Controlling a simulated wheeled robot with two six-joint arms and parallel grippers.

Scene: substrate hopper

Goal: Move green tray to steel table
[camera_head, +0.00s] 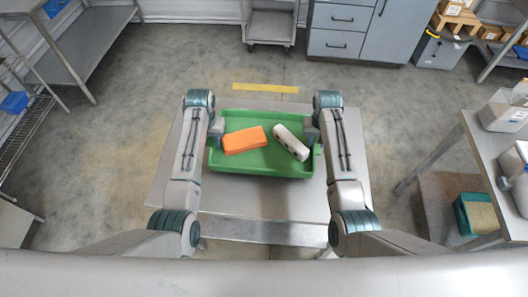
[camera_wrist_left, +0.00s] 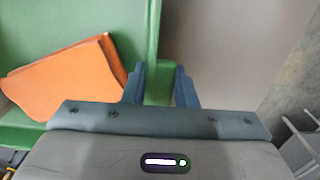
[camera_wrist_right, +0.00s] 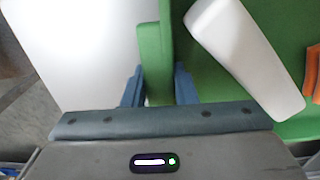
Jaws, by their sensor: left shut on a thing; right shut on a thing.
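The green tray (camera_head: 262,172) is in front of me in the head view, over a grey metal table (camera_head: 345,185). I cannot tell whether it touches the table top. An orange block (camera_head: 244,140) and a white block with dark spots (camera_head: 291,143) lie in it. My left gripper (camera_head: 217,128) is shut on the tray's left wall, as the left wrist view (camera_wrist_left: 157,78) shows. My right gripper (camera_head: 312,130) is shut on the right wall, which also shows in the right wrist view (camera_wrist_right: 158,78).
A metal table with clear bins (camera_head: 492,145) stands at the right, with a teal bin (camera_head: 462,215) below it. A metal bench (camera_head: 95,45) is at the upper left. Grey cabinets (camera_head: 345,30) and a cart (camera_head: 270,25) stand at the back. Floor beyond the table is clear, with a yellow strip (camera_head: 265,88).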

